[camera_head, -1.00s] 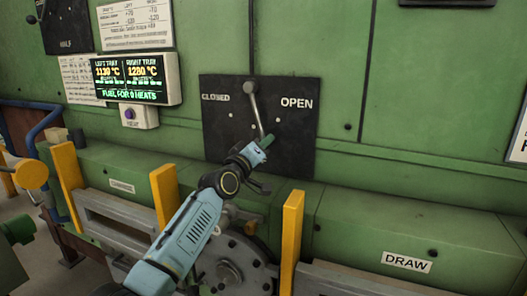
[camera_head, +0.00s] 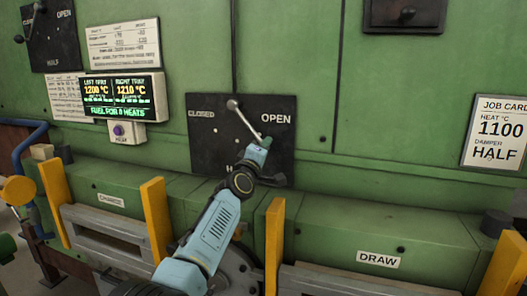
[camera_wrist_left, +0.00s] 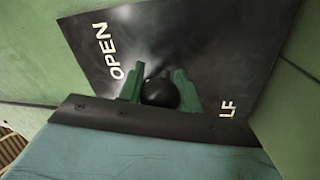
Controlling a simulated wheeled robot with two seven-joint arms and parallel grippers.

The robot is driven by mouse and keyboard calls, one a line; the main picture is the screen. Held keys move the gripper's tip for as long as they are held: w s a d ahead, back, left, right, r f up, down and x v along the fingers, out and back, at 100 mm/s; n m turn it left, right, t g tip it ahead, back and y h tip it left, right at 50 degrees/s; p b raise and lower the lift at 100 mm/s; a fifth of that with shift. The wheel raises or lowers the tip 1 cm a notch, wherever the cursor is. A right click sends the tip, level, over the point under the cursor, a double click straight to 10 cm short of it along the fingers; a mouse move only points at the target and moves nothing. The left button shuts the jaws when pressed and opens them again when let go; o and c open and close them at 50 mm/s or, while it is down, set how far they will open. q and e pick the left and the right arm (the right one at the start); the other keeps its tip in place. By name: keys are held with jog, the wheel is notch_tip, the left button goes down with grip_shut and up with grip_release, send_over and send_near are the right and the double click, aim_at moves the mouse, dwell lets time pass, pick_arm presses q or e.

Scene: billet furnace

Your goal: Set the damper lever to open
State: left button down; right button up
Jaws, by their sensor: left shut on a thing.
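The damper lever (camera_head: 245,120) is a silver rod on a black plate (camera_head: 210,150) marked CLOSED at left, OPEN at right and a partly hidden HALF below. It slants from its pivot at the plate's top down to the right, its lower end between HALF and OPEN, below the OPEN label. My left gripper (camera_head: 264,142) is at that lower end. In the left wrist view its green fingers (camera_wrist_left: 160,88) are shut on the lever's round black knob (camera_wrist_left: 160,93). My arm covers much of the HALF label. My right gripper is not in view.
A second black panel with a lever (camera_head: 52,40) is at the upper left. A display (camera_head: 122,98) hangs left of the plate. A job card (camera_head: 498,132) reading damper HALF is at right. Yellow posts (camera_head: 273,245) rise below, and a green ledge (camera_head: 340,225) runs under the plate.

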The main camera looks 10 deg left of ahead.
pick_arm(q)
jog(key=shift+r, duration=0.15)
jog(key=c, duration=1)
grip_release()
jog(key=shift+d, duration=0.1)
jog(key=shift+s+p, duration=0.35)
jog(key=shift+s, duration=0.1)
jog(key=v, duration=1.2)
jog(key=shift+s, duration=0.2)
jog(key=shift+a+f, duration=0.2)
jog(key=shift+a, duration=0.05)
